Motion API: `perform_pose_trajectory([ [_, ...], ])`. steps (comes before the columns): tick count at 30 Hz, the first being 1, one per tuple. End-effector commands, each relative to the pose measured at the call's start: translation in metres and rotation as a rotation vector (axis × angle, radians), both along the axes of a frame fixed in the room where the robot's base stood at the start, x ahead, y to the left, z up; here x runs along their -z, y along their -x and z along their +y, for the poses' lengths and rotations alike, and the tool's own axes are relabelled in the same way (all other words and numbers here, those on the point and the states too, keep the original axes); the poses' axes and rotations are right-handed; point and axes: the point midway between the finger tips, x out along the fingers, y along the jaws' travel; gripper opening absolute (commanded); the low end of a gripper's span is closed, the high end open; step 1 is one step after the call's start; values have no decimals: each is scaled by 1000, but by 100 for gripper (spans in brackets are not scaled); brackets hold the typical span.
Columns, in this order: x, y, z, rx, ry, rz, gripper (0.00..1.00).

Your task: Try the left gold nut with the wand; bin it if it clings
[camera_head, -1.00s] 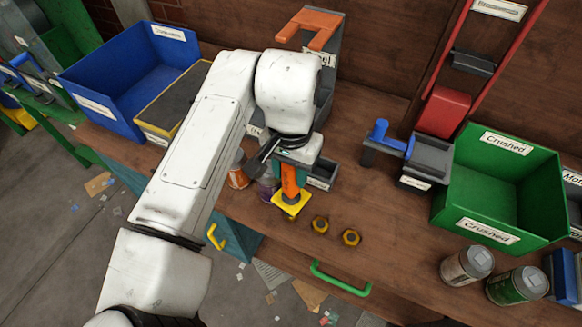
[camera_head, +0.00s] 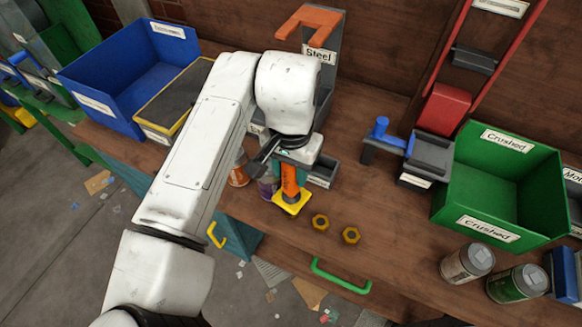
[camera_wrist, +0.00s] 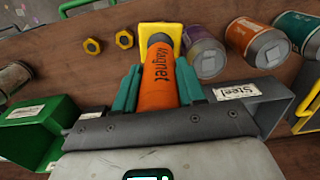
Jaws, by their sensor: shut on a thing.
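My gripper (camera_head: 289,170) is shut on the orange wand (camera_head: 289,183), which reads "Magnet" in the wrist view (camera_wrist: 159,80). The wand points down and has a yellow square end (camera_head: 291,203) low over the bench. The left gold nut (camera_head: 320,222) lies on the bench just right of the yellow end, and a second gold nut (camera_head: 351,235) lies further right. In the wrist view the left nut (camera_wrist: 124,39) is the one nearer the yellow end, with a small gap between. Nothing visibly clings to the wand; its underside is hidden.
Cans, one orange (camera_head: 238,176) and one purple (camera_wrist: 204,54), stand close to the wand. A green Crushed bin (camera_head: 444,205) is at right, a blue bin (camera_head: 100,107) at left.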

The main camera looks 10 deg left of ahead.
Motion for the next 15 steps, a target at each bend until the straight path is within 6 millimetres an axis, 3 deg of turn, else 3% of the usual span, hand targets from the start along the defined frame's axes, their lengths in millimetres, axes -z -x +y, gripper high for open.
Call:
perform_pose_trajectory([
  [15, -15, 0, 0, 0, 1, -2, 3],
])
